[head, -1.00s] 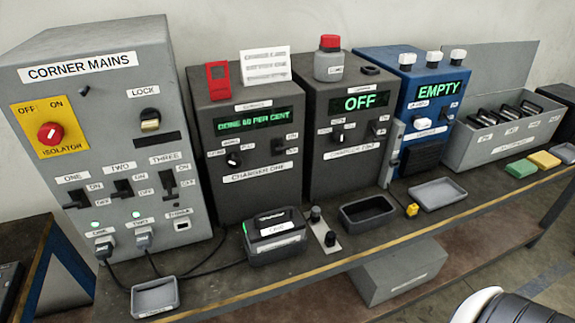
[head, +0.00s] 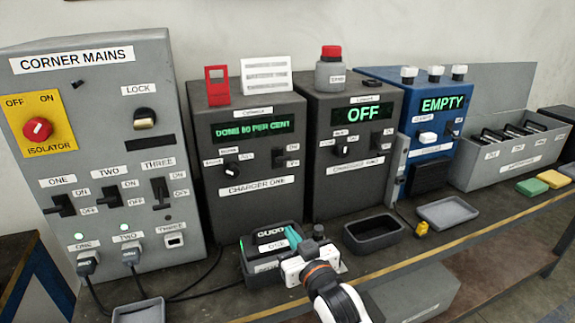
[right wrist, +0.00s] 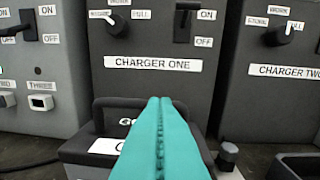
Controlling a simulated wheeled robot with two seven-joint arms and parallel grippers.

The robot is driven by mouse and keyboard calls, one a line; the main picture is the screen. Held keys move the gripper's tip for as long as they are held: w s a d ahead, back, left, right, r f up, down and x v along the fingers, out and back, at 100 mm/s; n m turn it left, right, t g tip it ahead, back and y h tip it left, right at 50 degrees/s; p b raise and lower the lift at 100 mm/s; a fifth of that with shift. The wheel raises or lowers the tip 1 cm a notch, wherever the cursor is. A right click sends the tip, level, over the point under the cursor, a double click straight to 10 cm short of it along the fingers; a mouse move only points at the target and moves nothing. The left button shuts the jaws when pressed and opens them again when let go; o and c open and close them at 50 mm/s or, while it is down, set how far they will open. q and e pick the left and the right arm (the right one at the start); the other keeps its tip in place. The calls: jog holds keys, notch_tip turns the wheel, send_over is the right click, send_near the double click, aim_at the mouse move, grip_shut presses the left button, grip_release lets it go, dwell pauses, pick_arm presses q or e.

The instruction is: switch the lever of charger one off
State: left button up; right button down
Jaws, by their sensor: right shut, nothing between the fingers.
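Charger one (head: 248,205) is a dark grey box whose green display reads done 80 per cent. Its black lever (head: 279,157) sits at the right of its front, between ON and OFF labels. The fingers point at charger one's front in the right wrist view (right wrist: 160,102). My left gripper is not in view.
A dark handled battery pack (head: 258,262) stands under my right gripper. Charger two (head: 350,190), reading OFF, stands to the right, and the corner mains box (head: 110,130) to the left. A black tray (head: 372,236) lies on the bench, with cables at the left.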

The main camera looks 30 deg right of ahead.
jog(key=d+r+t+h, duration=0.1)
jog(key=r+t, duration=0.2)
jog(key=r, duration=0.3)
jog(key=w+d+r+t+h, duration=0.1)
jog(key=d+r+t, duration=0.1)
jog(key=r, duration=0.3)
jog(key=shift+w+d+r+m+t, duration=0.15)
jog(key=shift+d+r+m+t, duration=0.15)
jog(key=shift+r+m+t, duration=0.1)
jog(key=p+x, duration=0.3)
jog(key=x, duration=0.6)
jog(key=shift+w+d+f, duration=0.1)
jog(key=shift+w+f, duration=0.15)
jog(key=shift+f, duration=0.35)
jog(key=shift+w+d+f, duration=0.1)
jog(key=shift+w+f, duration=0.15)
jog(key=shift+f, duration=0.35)
jog(key=shift+w+f, duration=0.25)
jog(key=shift+f, duration=0.35)
jog(key=shift+b, duration=0.35)
